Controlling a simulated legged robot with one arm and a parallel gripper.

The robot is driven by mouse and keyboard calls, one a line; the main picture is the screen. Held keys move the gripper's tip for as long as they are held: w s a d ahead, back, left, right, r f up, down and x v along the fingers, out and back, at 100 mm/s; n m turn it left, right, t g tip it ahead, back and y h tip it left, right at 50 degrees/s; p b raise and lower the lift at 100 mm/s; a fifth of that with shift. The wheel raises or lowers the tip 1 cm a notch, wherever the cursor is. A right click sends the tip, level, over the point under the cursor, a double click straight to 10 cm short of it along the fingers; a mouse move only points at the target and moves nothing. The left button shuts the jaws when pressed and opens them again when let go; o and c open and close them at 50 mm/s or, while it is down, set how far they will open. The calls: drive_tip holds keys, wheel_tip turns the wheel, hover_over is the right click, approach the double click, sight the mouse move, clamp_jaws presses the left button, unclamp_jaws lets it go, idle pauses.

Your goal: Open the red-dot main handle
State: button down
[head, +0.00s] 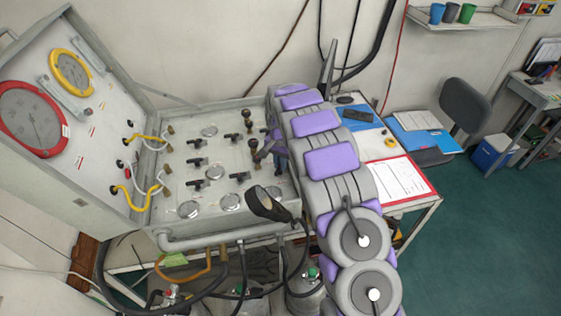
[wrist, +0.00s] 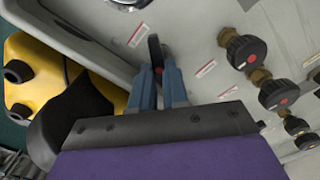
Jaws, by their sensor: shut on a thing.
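The red-dot main handle (wrist: 154,49) is a slim black lever with a red dot near its lower end, on the grey panel face. In the wrist view my gripper (wrist: 158,76) has its two blue-grey fingers on either side of the handle's lower end, closed on it. The handle's upper end sticks out beyond the fingertips. In the head view my gripper (head: 281,160) is at the right part of the panel (head: 222,151), largely covered by my arm. The handle cannot be made out there.
Black round knobs (wrist: 277,94) with red dots sit on brass stems right of my gripper in the wrist view. Other black levers (head: 196,162) and round gauges (head: 189,209) cover the panel.

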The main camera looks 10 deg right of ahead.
drive_tip(key=n, duration=0.3)
drive_tip(key=shift+w+a+r+n, duration=0.1)
drive_tip(key=shift+r+n, duration=0.05)
drive_tip(key=shift+n, duration=0.25)
drive_tip(key=shift+n+p, duration=0.5)
drive_tip(key=shift+n, duration=1.2)
drive_tip(key=shift+w, duration=0.1)
drive_tip(key=c, duration=1.1)
unclamp_jaws()
drive_tip(key=shift+a+r, duration=0.1)
drive_tip(key=shift+r, duration=8.45)
